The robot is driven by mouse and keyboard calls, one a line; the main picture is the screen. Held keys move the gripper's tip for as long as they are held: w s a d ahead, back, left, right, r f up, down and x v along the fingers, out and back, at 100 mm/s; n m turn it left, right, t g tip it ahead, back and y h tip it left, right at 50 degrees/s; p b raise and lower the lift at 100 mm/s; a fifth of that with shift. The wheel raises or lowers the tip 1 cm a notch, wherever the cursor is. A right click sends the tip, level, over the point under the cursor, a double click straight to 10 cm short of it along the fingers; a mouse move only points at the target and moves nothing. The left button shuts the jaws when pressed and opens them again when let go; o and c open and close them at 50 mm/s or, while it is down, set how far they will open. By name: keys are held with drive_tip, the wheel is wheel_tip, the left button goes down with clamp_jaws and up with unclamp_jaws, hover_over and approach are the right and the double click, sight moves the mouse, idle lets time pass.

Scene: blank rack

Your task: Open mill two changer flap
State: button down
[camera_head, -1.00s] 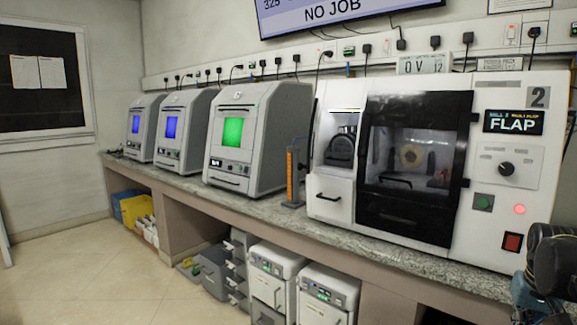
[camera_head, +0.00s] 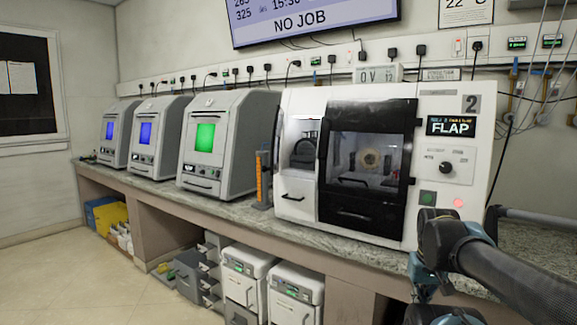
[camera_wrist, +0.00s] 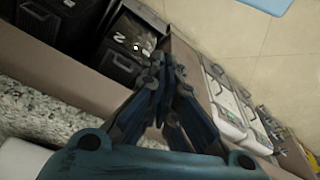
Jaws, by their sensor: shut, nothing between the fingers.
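Mill two (camera_head: 462,185) is the white machine marked 2 on the right of the bench in the head view. Its screen (camera_head: 452,126) reads FLAP. A black-framed window door (camera_head: 367,205) covers its middle and looks shut. Left of it is a narrow bay (camera_head: 303,140) with a dark rounded part inside, above a white panel (camera_head: 293,197) with a dark handle. I cannot tell which part is the changer flap. My gripper (camera_wrist: 160,62) is shut and empty in the wrist view, over the bench edge and pointing toward the floor. My arm is at the right of mill two.
The speckled bench top (camera_head: 235,208) has a narrow free strip before the machines. An orange-and-grey upright holder (camera_head: 262,180) stands left of mill two. Several grey machines stand further left. White units (camera_head: 297,290) sit under the bench. The floor (camera_head: 90,285) at left is clear.

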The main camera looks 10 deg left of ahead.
sight(274, 142)
drive_tip(key=w+a+r+n+g+y, duration=0.1)
drive_tip(key=w+a+r+n, duration=0.5)
drive_tip(key=r, duration=0.5)
drive_tip(key=w+a+r+n+y, duration=0.2)
drive_tip(key=w+a+r+n, duration=0.1)
drive_tip(key=w+a+r, duration=0.75)
drive_tip(key=w+a+r+n+g+y, duration=0.1)
drive_tip(key=w+a+r+n, duration=0.35)
drive_tip(key=a+r, duration=0.4)
drive_tip(key=w+a+r+n+g+y, duration=0.1)
drive_tip(key=w+a+r+n, duration=0.35)
drive_tip(key=a+r, duration=0.45)
drive_tip(key=s+a+f, duration=0.2)
drive_tip(key=a+f, duration=0.5)
drive_tip(key=shift+s+a+f+n, duration=0.15)
drive_tip(key=shift+a+f+n, duration=0.05)
drive_tip(key=shift+f+n, duration=0.15)
